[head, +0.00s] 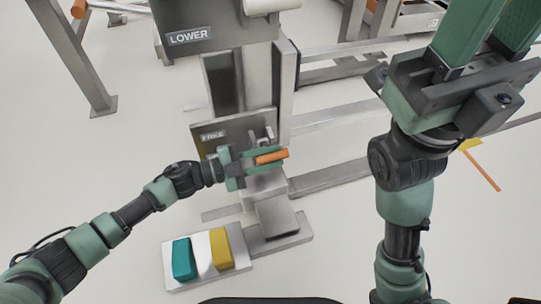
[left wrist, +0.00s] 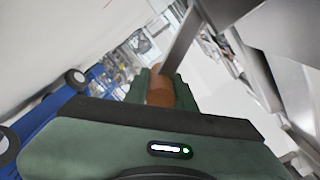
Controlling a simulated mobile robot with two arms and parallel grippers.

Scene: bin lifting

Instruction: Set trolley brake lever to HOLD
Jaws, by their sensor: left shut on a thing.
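The orange grip of the brake lever (head: 271,156) sits in front of the trolley's metal column, beside a plate marked FREE (head: 212,135). My left gripper (head: 268,156) is shut on this grip, with green fingers on both sides. In the left wrist view the orange-brown grip (left wrist: 160,92) shows between the fingers. No HOLD label can be read. My right gripper (head: 490,35) is raised at the upper right, away from the lever. Its fingers stand apart and their tips are cut off by the frame.
A panel marked LOWER (head: 190,37) stands above the lever. A floor box with a teal pedal (head: 184,259) and a yellow pedal (head: 221,249) lies below it. Metal rails (head: 340,117) run to the right.

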